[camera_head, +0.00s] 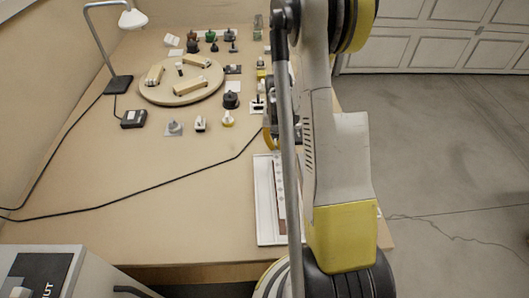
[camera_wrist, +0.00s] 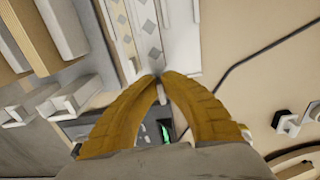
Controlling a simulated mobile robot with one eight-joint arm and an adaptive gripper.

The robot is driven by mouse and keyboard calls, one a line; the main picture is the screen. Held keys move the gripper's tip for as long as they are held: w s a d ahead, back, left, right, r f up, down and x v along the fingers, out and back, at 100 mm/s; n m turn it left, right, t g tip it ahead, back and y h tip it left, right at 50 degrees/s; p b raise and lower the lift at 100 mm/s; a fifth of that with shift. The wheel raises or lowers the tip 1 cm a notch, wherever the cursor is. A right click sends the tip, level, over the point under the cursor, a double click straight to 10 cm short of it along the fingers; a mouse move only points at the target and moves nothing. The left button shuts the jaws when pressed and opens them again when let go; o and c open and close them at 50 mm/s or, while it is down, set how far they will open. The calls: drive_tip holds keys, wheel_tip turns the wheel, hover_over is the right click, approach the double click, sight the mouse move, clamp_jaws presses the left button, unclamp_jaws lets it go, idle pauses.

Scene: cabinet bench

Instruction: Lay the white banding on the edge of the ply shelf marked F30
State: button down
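My gripper (camera_wrist: 160,77) has its two yellow fingers brought together at the tips in the wrist view. A small pale piece shows between them just behind the tips; I cannot tell whether it is held or lies beyond. In the head view my gripper (camera_head: 268,138) is mostly hidden behind my arm, above the bench's right side. A white tray (camera_head: 264,207) holds long strips; its diamond-marked strip (camera_wrist: 150,30) shows ahead of the fingertips in the wrist view. Pieces with wood-coloured and grey faces (camera_wrist: 38,35) stand at the upper left there. No F30 mark is readable.
A round wooden board (camera_head: 170,99) with several blocks lies at the back of the bench. Small knobs and fittings (camera_head: 200,124) stand around it. A desk lamp (camera_head: 120,85) stands at left. A black cable (camera_head: 150,190) crosses otherwise clear bench top.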

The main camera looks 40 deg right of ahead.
drive_tip(key=s+d+r+p, duration=0.4)
drive_tip(key=s+d+r, duration=0.6)
drive_tip(key=s+d, duration=0.1)
drive_tip(key=shift+f+b, duration=2.1)
drive_tip(key=shift+f, duration=0.4)
drive_tip(key=shift+a+f+b, duration=0.1)
drive_tip(key=shift+f+b, duration=1)
drive_tip(key=shift+b, duration=0.2)
idle(0.5)
drive_tip(key=c, duration=1.1)
unclamp_jaws()
drive_tip(key=shift+r+p, duration=2.7)
drive_tip(key=shift+r, duration=1.35)
